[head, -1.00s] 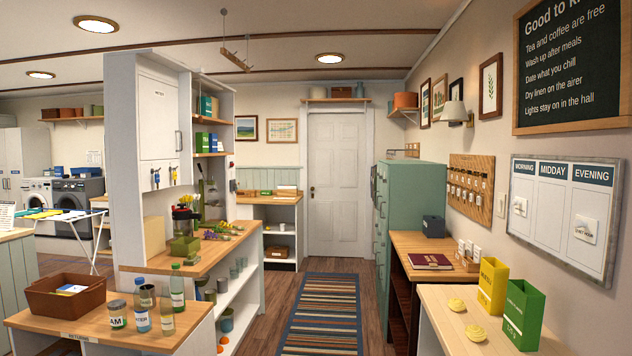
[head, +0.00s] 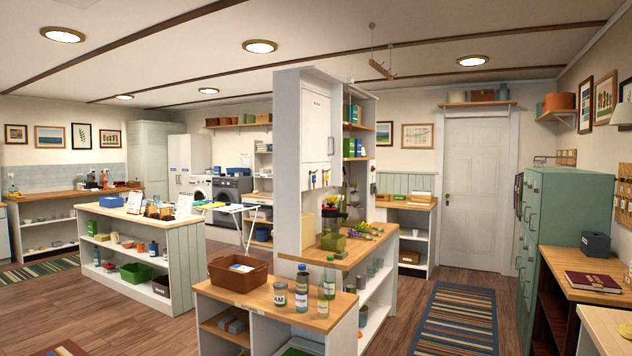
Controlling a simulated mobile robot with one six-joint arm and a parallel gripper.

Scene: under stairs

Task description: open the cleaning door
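No door label that I can read says cleaning. A white wall cupboard door (head: 316,125) with a small label and a vertical handle is on the tall white partition; it looks shut. Tall white cupboards (head: 189,165) with small labels stand at the back beside the washing machines; their doors look shut. A white panelled room door (head: 474,190) with a dark knob is shut in the back wall. My gripper is not in view.
A low shelf unit (head: 262,297) with a brown basket, jars and bottles stands in front. An island counter (head: 150,219) is at the left. A green cabinet (head: 572,230) is at the right. Wooden floor (head: 185,328) is clear between units; a striped rug (head: 458,315) lies in the right aisle.

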